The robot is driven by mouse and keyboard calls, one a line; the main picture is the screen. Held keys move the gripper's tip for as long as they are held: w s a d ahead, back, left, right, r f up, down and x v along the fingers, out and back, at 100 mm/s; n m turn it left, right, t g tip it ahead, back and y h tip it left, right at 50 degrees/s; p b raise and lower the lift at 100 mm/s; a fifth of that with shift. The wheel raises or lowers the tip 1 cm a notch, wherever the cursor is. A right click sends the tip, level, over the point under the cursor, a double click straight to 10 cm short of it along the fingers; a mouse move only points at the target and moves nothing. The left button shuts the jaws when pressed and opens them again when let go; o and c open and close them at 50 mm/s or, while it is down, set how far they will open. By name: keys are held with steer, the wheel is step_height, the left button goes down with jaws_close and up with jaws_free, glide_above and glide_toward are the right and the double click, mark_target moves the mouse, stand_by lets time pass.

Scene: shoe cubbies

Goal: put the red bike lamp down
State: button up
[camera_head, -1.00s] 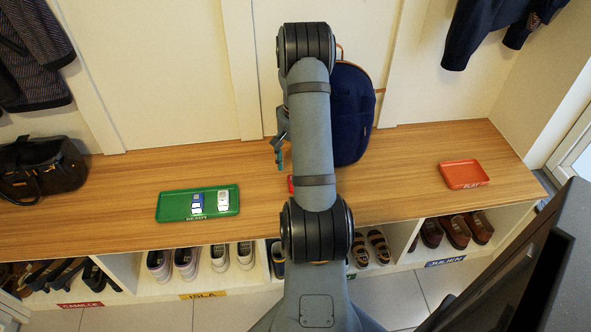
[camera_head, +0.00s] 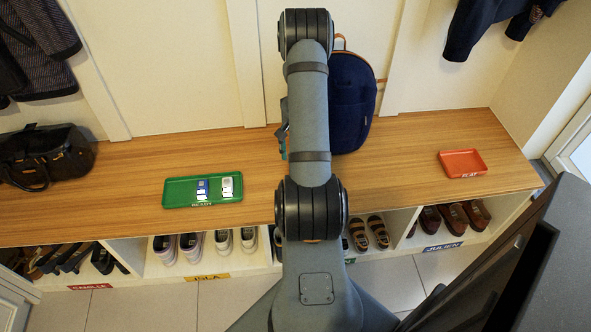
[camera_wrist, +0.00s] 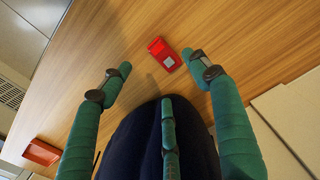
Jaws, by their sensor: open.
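The red bike lamp (camera_wrist: 165,54), with a small pale patch, lies on the wooden bench top in the wrist view. My gripper (camera_wrist: 157,68) is open, its green fingers spread apart. The lamp is near the fingertips, a little beyond them in the picture, with no finger closed on it. I cannot tell the exact height of the fingers above the bench. In the head view my gripper (camera_head: 283,146) is mostly hidden behind my arm, and the lamp is hidden too.
A green tray (camera_head: 175,204) with blue and white items sits left on the bench (camera_head: 400,180). A red-orange tray (camera_head: 462,164) is at the right. A navy backpack (camera_head: 352,105) stands close behind my gripper. A dark bag (camera_head: 45,160) is far left. Shoe cubbies are below.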

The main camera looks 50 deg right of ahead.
step_height(320, 180, down, 7)
steer(key=shift+w+a+f+b, duration=0.15)
steer(key=shift+b, duration=0.65)
steer(key=shift+c, duration=0.2)
steer(key=c, duration=1.3)
steer(key=shift+c, duration=0.2)
steer(key=shift+r, duration=0.2)
